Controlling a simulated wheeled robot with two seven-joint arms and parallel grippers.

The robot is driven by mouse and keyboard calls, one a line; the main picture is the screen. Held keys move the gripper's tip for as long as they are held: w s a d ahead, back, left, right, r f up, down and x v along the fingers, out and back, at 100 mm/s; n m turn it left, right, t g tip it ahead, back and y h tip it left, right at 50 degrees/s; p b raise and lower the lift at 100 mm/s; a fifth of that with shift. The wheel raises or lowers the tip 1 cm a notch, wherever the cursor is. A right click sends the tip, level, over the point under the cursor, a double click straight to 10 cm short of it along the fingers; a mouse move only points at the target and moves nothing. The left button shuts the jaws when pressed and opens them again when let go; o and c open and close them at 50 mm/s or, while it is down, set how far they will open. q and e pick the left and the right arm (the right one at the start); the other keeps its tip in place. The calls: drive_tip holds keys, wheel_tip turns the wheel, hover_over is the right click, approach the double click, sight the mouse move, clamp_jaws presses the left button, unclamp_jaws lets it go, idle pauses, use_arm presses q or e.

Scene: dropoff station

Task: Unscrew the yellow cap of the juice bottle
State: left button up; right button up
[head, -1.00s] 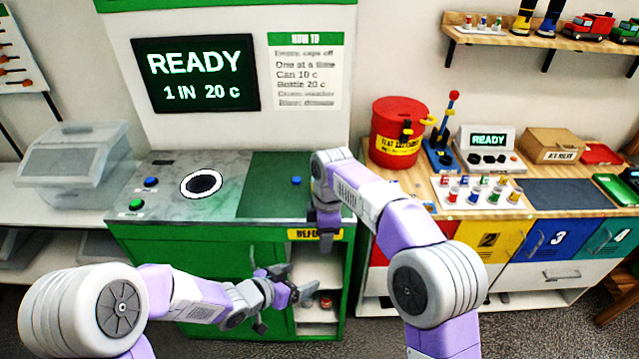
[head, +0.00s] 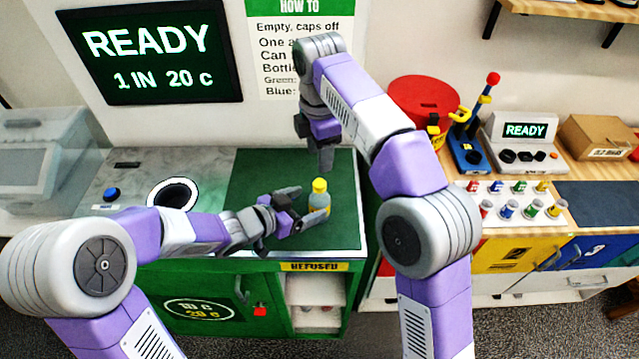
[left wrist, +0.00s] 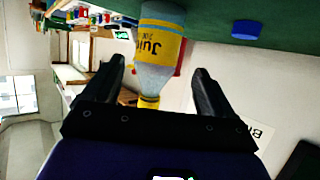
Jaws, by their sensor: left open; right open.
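The juice bottle (head: 317,205), grey with a yellow label, appears upright on the green mat (head: 255,172). Its yellow cap (head: 319,185) is on top. My left gripper (head: 304,208) is open, coming in from the left at the bottle. The left wrist view is turned over: the bottle's label (left wrist: 163,38) is at the top and the yellow cap (left wrist: 148,102) points down, between the spread fingers (left wrist: 155,80). I cannot tell whether either finger touches. My right gripper (head: 322,158) is open, pointing down above and behind the cap; its fingertips are partly hidden.
A grey counter with a round white-rimmed hole (head: 172,194) lies left of the mat. A red bin (head: 425,98) and a rack of small bottles (head: 507,196) stand on the right.

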sight(325, 199)
use_arm(q)
drive_tip(key=shift+d, duration=0.35)
use_arm(e)
drive_tip(key=shift+s+r, duration=0.1)
drive_tip(key=shift+s, duration=0.15)
use_arm(q)
drive_tip(key=shift+x, duration=3.15)
use_arm(e)
drive_tip(key=shift+s, duration=0.1)
use_arm(q)
drive_tip(key=shift+f, duration=0.1)
